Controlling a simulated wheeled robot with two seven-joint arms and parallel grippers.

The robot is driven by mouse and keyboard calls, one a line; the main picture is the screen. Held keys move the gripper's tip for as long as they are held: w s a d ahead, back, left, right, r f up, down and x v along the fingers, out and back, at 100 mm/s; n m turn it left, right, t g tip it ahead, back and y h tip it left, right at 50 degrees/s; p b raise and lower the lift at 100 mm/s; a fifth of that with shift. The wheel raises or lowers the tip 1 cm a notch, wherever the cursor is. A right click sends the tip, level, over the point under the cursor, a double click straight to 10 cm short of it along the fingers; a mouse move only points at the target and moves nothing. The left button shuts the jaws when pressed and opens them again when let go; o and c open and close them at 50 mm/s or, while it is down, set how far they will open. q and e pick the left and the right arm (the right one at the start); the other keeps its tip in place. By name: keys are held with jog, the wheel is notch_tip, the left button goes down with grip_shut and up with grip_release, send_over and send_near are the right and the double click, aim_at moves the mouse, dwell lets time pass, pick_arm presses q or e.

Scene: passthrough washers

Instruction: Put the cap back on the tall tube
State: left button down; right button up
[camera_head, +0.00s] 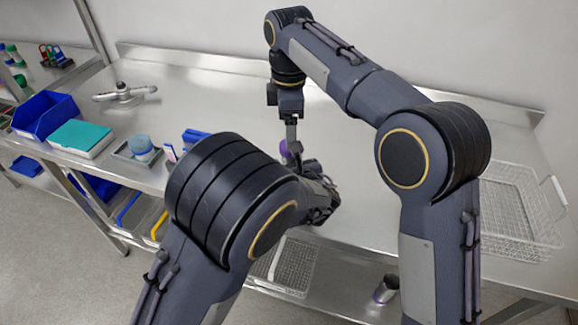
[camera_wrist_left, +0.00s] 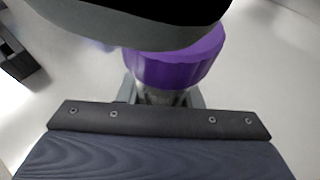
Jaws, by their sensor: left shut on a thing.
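A purple cap (camera_wrist_left: 175,65) shows large in the left wrist view, just beyond my left fingertips (camera_wrist_left: 164,98). Below it, a clear, shiny part of the tall tube (camera_wrist_left: 163,97) sits between those fingers, which are shut on it. In the head view the purple cap (camera_head: 284,148) shows small beside the tip of my right gripper (camera_head: 291,143), which points down from above. My left gripper (camera_head: 310,170) is close below it, partly behind my left arm. I cannot tell whether the cap touches the tube, or whether the right fingers are shut on the cap.
A wire basket (camera_head: 515,210) stands on the right of the steel table (camera_head: 210,95). On the left are a blue bin (camera_head: 45,113), a teal-topped box (camera_head: 80,138), and a tray with a round blue-lidded container (camera_head: 142,148). A grey fixture (camera_head: 124,93) stands at the back left. The table's back middle is clear.

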pick_arm(q)
jog(key=shift+w+a, duration=0.1)
jog(key=shift+w, duration=0.05)
pick_arm(e)
jog(key=shift+s+a, duration=0.15)
jog(key=shift+s, duration=0.15)
notch_tip(320, 180, up, 8)
jog(key=shift+w+f, duration=0.2)
jog(key=shift+w, duration=0.05)
pick_arm(q)
jog(key=c, duration=0.9)
grip_release()
jog(key=shift+v, duration=4)
pick_arm(e)
jog(key=shift+f, duration=0.15)
